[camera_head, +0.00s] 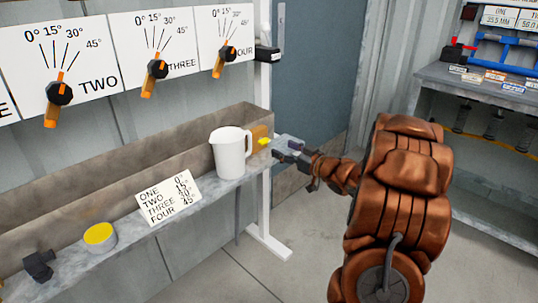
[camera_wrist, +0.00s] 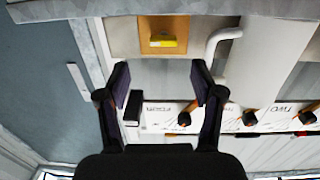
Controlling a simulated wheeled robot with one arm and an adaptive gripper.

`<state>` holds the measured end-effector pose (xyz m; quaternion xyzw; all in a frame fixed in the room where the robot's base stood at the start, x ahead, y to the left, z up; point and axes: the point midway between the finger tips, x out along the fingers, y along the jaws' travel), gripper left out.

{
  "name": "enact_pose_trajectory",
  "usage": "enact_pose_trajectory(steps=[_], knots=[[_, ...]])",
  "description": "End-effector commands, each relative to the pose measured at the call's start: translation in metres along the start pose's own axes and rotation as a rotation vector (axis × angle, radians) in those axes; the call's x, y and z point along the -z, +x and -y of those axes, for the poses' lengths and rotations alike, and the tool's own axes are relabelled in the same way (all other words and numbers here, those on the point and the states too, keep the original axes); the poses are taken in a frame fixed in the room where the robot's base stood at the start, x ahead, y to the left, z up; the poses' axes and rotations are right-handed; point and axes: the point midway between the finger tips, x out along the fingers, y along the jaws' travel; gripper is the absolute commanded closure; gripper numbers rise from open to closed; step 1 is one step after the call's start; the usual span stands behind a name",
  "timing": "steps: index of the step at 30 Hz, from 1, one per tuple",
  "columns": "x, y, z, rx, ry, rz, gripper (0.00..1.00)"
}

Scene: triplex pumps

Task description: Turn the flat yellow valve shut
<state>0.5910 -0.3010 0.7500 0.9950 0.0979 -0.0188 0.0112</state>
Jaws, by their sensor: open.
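The flat yellow valve (camera_head: 264,141) is a small yellow bar on the front of an orange-brown block (camera_head: 259,131) at the far right end of the shelf. In the wrist view the valve (camera_wrist: 163,41) lies crosswise on its block (camera_wrist: 163,25), beyond the fingertips and roughly centred between them. My gripper (camera_head: 284,150) is just right of the valve and apart from it. In the wrist view its two dark fingers (camera_wrist: 160,82) are spread with nothing between them.
A white jug (camera_head: 231,154) stands just left of the valve; its handle (camera_wrist: 222,38) shows close by in the wrist view. A sign card (camera_head: 167,197), a yellow-topped round tin (camera_head: 100,237) and a dark fitting (camera_head: 39,265) lie farther left on the shelf (camera_head: 130,236). Orange-handled dials (camera_head: 157,68) line the wall.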

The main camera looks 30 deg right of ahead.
Motion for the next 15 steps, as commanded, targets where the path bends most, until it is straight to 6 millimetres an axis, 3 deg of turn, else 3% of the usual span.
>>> enact_pose_trajectory(steps=[7, 15], knots=[[-0.007, 0.000, 0.003, 0.036, 0.020, -0.042, 0.33], [-0.005, 0.030, 0.004, 0.037, 0.016, -0.042, 0.33]])
